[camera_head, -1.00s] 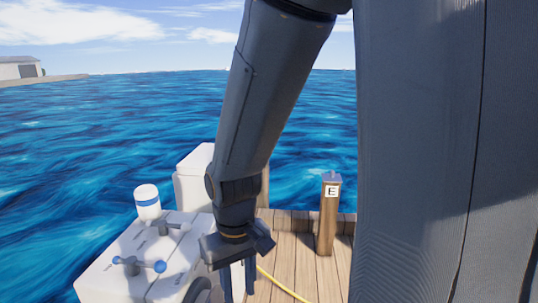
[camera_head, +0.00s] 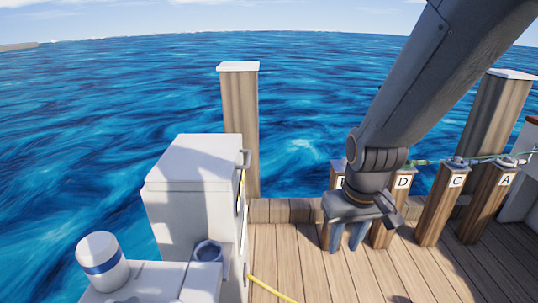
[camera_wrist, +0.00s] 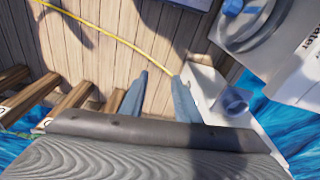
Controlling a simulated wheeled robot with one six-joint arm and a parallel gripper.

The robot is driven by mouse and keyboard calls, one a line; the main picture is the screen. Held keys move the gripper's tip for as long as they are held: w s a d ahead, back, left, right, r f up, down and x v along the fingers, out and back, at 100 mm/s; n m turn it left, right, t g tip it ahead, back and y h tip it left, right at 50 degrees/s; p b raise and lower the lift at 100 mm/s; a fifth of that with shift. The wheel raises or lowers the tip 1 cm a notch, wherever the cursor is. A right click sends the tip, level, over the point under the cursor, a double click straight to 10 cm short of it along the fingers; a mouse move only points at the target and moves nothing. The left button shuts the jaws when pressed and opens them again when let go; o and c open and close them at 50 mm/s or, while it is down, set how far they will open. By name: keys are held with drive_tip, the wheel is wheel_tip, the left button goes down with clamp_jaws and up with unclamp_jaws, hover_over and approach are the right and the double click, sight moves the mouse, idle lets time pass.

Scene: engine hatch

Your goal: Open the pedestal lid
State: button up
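The white box that looks like the pedestal (camera_head: 193,190) stands left of centre in the head view, with a closed-looking sloped top (camera_head: 195,160) that appears to be its lid. A small grey fitting (camera_head: 246,158) sits at its upper right edge. My gripper (camera_head: 346,246) hangs over the deck to the right of the box, clear of it. Its two fingers point down and are apart, with nothing between them. In the wrist view, the fingers (camera_wrist: 160,76) are also apart, over bare planks.
Lettered wooden posts (camera_head: 437,207) stand right of my gripper, with a green line along their tops. A yellow hose (camera_head: 270,290) crosses the deck. A white bottle (camera_head: 102,262) with a blue band stands at lower left. Planks (camera_head: 290,262) between box and posts are open.

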drive_tip(key=w+a+f+n+t+b, duration=0.3)
drive_tip(key=w+f+b, duration=0.15)
drive_tip(key=w, duration=0.65)
drive_tip(key=n+t+y+b, duration=0.6)
drive_tip(key=n+t+b, duration=0.5)
drive_tip(key=t+b, duration=0.4)
approach(248, 157)
drive_tip(key=w, duration=0.3)
drive_tip(key=x, duration=0.7)
drive_tip(key=shift+a+b, duration=0.4)
drive_tip(key=shift+a, duration=0.05)
clamp_jaws()
